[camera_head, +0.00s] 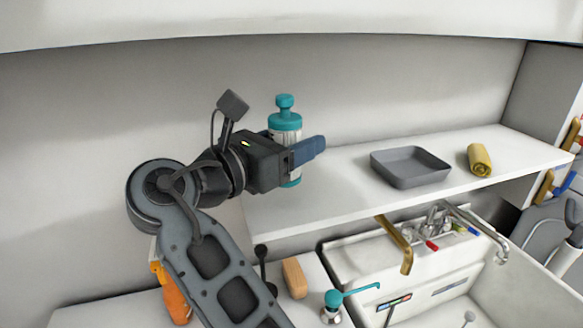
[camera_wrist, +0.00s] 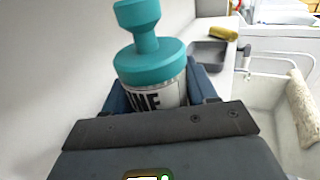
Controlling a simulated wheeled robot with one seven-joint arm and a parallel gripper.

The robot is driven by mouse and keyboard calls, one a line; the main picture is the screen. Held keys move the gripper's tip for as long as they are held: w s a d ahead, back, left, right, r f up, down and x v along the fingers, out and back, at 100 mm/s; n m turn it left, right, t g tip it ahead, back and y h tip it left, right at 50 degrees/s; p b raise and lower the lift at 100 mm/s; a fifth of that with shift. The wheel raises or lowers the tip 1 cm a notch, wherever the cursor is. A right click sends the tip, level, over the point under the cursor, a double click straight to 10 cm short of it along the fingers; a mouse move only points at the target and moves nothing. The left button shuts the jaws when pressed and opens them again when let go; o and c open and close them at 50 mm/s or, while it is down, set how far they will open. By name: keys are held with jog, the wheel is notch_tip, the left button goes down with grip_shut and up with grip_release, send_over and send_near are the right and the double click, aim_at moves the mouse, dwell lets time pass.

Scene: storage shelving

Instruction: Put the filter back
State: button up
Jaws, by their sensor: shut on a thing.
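The filter looks to be the cylinder with a teal knobbed cap and a white, dark-lettered label (camera_head: 285,122). It is upright in my gripper (camera_head: 306,152), whose blue fingers are shut around its body. In the wrist view the filter (camera_wrist: 150,66) stands between the two fingers, and its lower part is hidden behind the gripper body. In the head view it is at the left end of the white shelf (camera_head: 330,196). I cannot tell whether its base touches the shelf.
A grey tray (camera_head: 410,168) and a rolled yellow cloth (camera_head: 480,160) lie on the shelf to the right. The shelf between gripper and tray is clear. Below are a sink with taps (camera_head: 437,220), a brown block (camera_head: 294,278), a teal-topped dispenser (camera_head: 333,300) and an orange bottle (camera_head: 172,295).

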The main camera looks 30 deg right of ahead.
jog(key=shift+f, duration=2.15)
jog(key=o, duration=1.1)
jog(key=shift+f, duration=0.1)
jog(key=shift+a, duration=0.35)
jog(key=b+v, duration=0.1)
jog(key=v, duration=1)
jog(key=shift+s+a, duration=0.15)
